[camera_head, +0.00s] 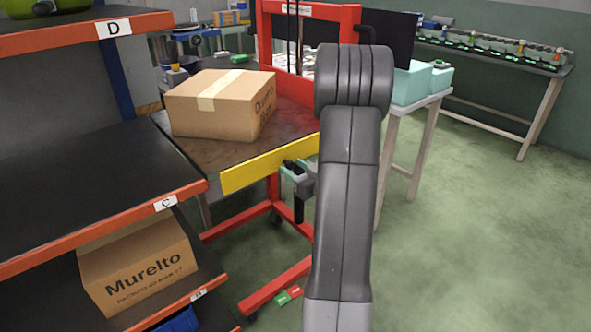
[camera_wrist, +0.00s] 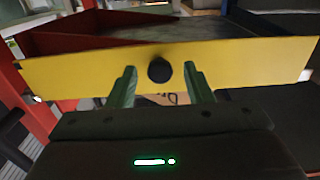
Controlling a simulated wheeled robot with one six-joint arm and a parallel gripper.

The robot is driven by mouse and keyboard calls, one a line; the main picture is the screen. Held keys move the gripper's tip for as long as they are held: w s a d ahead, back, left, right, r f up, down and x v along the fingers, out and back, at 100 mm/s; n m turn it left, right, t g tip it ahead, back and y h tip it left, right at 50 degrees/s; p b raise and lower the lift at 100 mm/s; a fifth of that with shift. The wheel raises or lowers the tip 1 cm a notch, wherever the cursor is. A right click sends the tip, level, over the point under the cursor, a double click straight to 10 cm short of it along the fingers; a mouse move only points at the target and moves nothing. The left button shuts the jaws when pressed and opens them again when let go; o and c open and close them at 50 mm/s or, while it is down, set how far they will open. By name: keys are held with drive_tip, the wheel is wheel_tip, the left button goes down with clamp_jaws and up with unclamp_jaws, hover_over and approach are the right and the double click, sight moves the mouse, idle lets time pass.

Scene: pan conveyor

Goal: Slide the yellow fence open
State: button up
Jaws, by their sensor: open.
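The yellow fence (camera_head: 255,170) is a flat bar along the front edge of the dark table. In the wrist view the yellow fence (camera_wrist: 90,72) spans nearly the whole width, with a round black knob (camera_wrist: 159,70) near its middle. My gripper (camera_wrist: 158,80) is open, its two green fingers on either side of the knob. I cannot tell whether the fingers touch the fence. In the head view my gripper (camera_head: 297,168) is at the fence's right part, and my arm hides the fence's right end.
A cardboard box (camera_head: 222,105) sits on the dark table (camera_head: 200,152) behind the fence. A red frame (camera_head: 310,12) rises behind. An orange-edged shelf (camera_head: 100,228) stands close on the left, holding another box (camera_head: 138,268). Open green floor (camera_head: 470,230) lies to the right.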

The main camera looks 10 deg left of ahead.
clamp_jaws()
drive_tip(key=shift+r+p, duration=1.2)
drive_tip(key=shift+r, duration=1.85)
drive_tip(key=shift+w, duration=0.1)
unclamp_jaws()
drive_tip(key=v, duration=1.4)
drive_tip(key=shift+p, duration=0.4)
drive_tip(key=shift+a, duration=0.2)
